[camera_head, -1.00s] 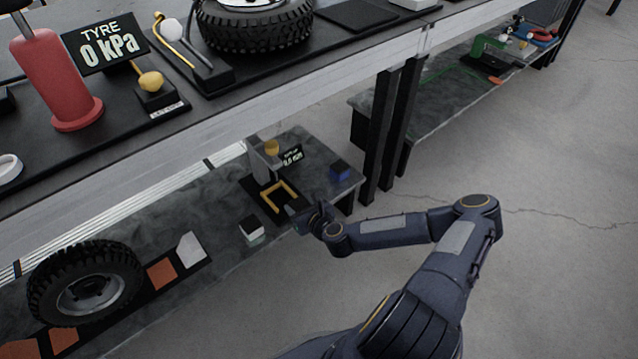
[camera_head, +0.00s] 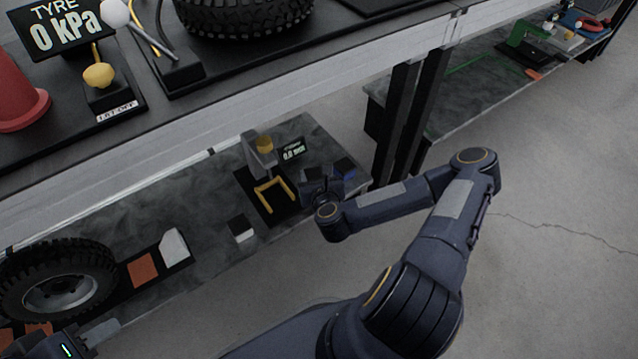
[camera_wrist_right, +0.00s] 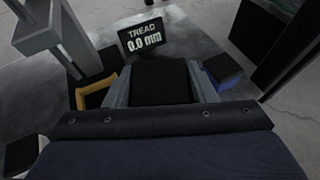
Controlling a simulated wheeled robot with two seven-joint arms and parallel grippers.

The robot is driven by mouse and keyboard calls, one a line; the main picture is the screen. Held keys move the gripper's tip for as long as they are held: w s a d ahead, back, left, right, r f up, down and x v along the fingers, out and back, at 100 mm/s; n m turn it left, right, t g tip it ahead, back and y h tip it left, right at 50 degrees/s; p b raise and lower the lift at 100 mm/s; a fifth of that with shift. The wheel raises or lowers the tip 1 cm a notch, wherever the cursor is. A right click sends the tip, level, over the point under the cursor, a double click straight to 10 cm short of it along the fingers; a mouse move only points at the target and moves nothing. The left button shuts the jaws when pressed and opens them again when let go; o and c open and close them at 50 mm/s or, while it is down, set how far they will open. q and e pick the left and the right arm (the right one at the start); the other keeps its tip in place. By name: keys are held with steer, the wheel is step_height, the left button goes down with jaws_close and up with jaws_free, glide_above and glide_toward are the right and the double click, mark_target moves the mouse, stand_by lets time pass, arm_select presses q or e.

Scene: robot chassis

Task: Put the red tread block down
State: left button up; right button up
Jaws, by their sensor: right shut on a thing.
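Only the black top shows; red sides are hidden. A blue block with a dark top (camera_wrist_right: 222,70) sits just right of the held block; it also shows in the head view (camera_head: 346,169), partly behind the gripper. I cannot tell whether the held block touches the shelf.
The tread gauge with yellow fork (camera_head: 272,194) stands left of the right gripper, its display (camera_wrist_right: 142,36) reading 0.0 mm. A white block with black top (camera_head: 241,229) sits further left. A tyre (camera_head: 58,282) lies beyond. The upper bench (camera_head: 215,120) overhangs; its dark legs (camera_head: 413,120) stand right.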

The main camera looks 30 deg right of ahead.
steer(key=w+d+f+b, duration=0.1)
steer(key=f, duration=0.1)
steer(key=w+d+f+b, duration=0.1)
steer(key=f, duration=0.1)
steer(key=w+d+f+b, duration=0.1)
steer(key=w+f, duration=0.1)
steer(key=shift+d, duration=0.15)
steer(key=shift+w+d+f+b, duration=0.1)
steer(key=shift+w+f+b, duration=0.1)
steer(key=shift+f+b, duration=1)
steer(key=shift+f+p, duration=0.3)
steer(key=shift+f, duration=0.2)
steer(key=o, duration=1)
steer(key=shift+o, duration=0.2)
